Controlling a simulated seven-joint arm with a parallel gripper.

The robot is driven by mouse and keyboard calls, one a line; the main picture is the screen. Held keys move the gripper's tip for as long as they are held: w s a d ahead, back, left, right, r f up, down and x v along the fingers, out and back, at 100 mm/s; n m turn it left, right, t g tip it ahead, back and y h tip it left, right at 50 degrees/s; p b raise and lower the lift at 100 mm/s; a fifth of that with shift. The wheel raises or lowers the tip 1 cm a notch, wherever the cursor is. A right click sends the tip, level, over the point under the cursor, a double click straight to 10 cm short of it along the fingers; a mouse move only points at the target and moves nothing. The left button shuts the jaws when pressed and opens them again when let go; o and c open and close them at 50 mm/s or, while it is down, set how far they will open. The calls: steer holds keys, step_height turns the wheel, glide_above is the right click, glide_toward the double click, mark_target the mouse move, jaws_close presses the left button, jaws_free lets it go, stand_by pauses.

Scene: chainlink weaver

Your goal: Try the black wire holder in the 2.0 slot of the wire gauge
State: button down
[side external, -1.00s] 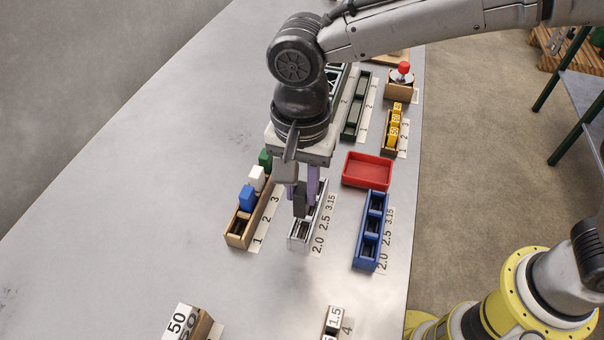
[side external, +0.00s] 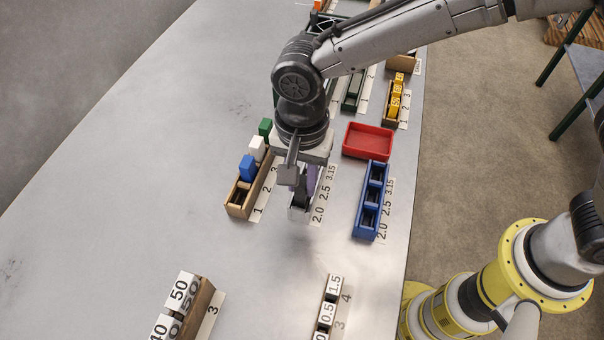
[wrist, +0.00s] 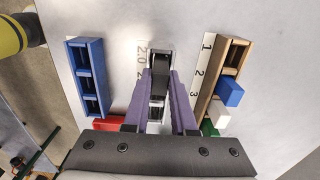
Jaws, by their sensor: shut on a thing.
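The wire gauge (side external: 294,215) is a narrow pale block with slots marked 2.0, 2.5 and 3.15. It stands mid-table, mostly hidden under my gripper in the side view; its 2.0 end (wrist: 161,46) shows in the wrist view. My gripper (wrist: 158,92), with purple fingers, is shut on the black wire holder (wrist: 158,80), which also shows as a dark piece in the side view (side external: 300,202). The holder is over the gauge near its 2.0 end. I cannot tell whether its lower end is inside the slot.
A wooden rack (side external: 238,210) with blue, white and green holders stands close left; its place 1 is empty. A blue rack (side external: 369,222) and red tray (side external: 368,141) stand right. Number blocks (side external: 183,290) stand in front, with bare table between.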

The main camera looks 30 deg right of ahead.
mark_target(302, 182)
steer(key=c, duration=0.7)
jaws_free()
steer(key=shift+o, duration=0.2)
step_height(302, 182, up, 14)
steer(key=shift+f, duration=0.1)
